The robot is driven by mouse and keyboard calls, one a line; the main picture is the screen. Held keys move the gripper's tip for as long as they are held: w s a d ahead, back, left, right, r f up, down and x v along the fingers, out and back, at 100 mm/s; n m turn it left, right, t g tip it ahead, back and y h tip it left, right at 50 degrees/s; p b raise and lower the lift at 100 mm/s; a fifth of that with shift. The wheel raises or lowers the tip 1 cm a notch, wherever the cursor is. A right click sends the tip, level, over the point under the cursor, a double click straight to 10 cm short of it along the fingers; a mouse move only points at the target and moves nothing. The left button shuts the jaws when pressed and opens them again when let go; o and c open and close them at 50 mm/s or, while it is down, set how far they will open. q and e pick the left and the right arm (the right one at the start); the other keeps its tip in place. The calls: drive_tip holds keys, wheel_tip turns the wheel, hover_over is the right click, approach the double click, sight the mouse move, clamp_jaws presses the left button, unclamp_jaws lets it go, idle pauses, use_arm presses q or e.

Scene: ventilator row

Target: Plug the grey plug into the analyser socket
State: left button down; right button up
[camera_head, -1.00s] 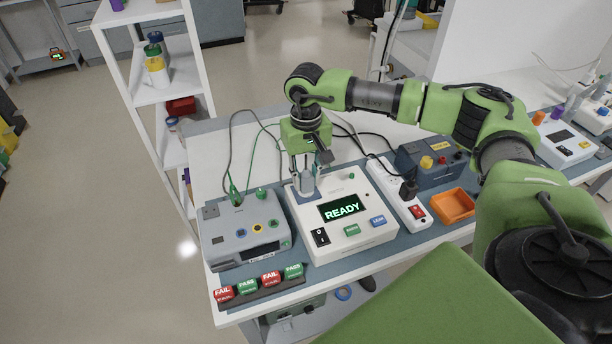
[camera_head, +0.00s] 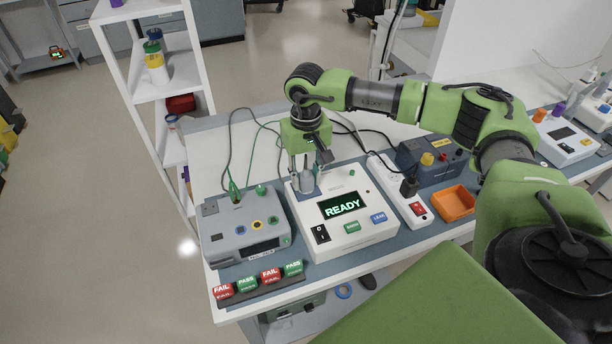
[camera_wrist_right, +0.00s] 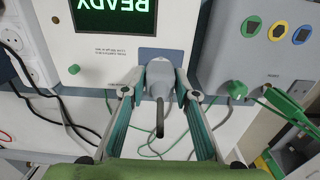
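The analyser (camera_head: 372,236) is the white box with a green READY display, on the bench. Its socket area is a blue-grey patch (camera_head: 297,198) on the top at the far left corner; the patch also shows in the right wrist view (camera_wrist_right: 174,55). The grey plug (camera_wrist_right: 160,78) is over that patch with its dark cable end towards the wrist camera. My right gripper (camera_head: 306,180) points down there, its fingertips on both sides of the plug and seemingly shut on it. Whether the plug is fully seated is hidden. My left gripper is not in view.
A grey device (camera_head: 240,230) with coloured sockets and green leads stands left of the analyser. A white power strip (camera_head: 385,180), an orange tray (camera_head: 453,202) and a dark blue box (camera_head: 415,155) stand to the right. FAIL and PASS blocks (camera_head: 258,281) line the front edge.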

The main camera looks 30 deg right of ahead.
sight(306, 170)
drive_tip(key=shift+o, duration=1)
drive_tip(key=shift+r, duration=0.1)
wheel_tip(306, 170, up, 12)
drive_tip(key=shift+f, duration=0.1)
